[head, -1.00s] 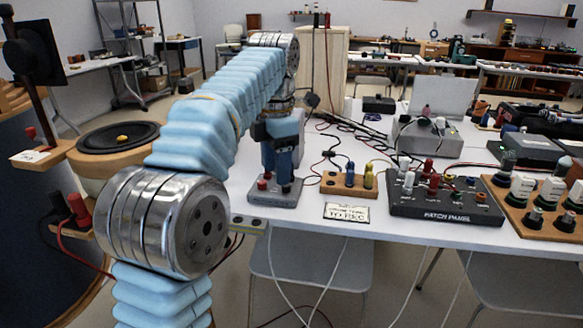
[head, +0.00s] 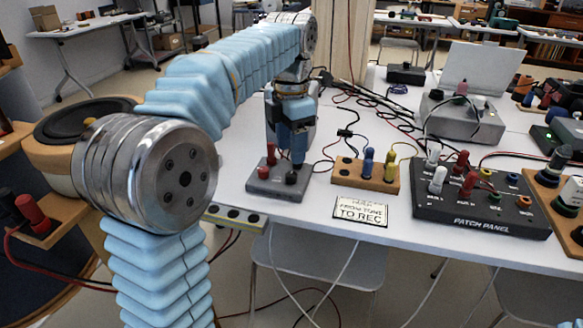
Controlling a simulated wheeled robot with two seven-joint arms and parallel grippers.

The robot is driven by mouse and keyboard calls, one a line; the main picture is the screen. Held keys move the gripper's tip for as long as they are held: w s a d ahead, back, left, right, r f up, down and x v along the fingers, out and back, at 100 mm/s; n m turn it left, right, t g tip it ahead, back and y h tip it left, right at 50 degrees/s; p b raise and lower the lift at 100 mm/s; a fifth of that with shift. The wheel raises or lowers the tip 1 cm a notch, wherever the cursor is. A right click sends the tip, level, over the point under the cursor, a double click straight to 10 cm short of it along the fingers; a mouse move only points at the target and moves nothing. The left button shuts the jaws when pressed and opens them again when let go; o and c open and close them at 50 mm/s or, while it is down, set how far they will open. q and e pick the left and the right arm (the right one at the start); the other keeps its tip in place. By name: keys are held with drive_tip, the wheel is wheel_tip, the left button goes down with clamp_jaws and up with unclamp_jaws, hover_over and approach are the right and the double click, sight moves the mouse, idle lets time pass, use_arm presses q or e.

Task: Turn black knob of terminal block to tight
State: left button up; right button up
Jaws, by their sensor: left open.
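A small grey block (head: 262,189), which looks like the terminal block, sits near the table's front edge. It carries a black knob (head: 291,178) at its right and red knobs (head: 271,155) further left. My left gripper (head: 298,158) points down over the block's right side, close to the black knob. It is open, and its fingers overlap the back of the block in the picture. I cannot tell whether a finger touches the knob. My right gripper is not in view.
A wooden block with blue and yellow posts (head: 350,174) stands just right of the block. A label card (head: 361,212) lies in front. A black patch panel (head: 475,214) is further right. Cables run behind. A speaker (head: 85,120) stands left of my arm.

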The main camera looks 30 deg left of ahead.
sight(291, 174)
use_arm(q)
wheel_tip(291, 174, down, 6)
drive_tip(key=shift+f, duration=0.2)
clamp_jaws()
idle(0.4)
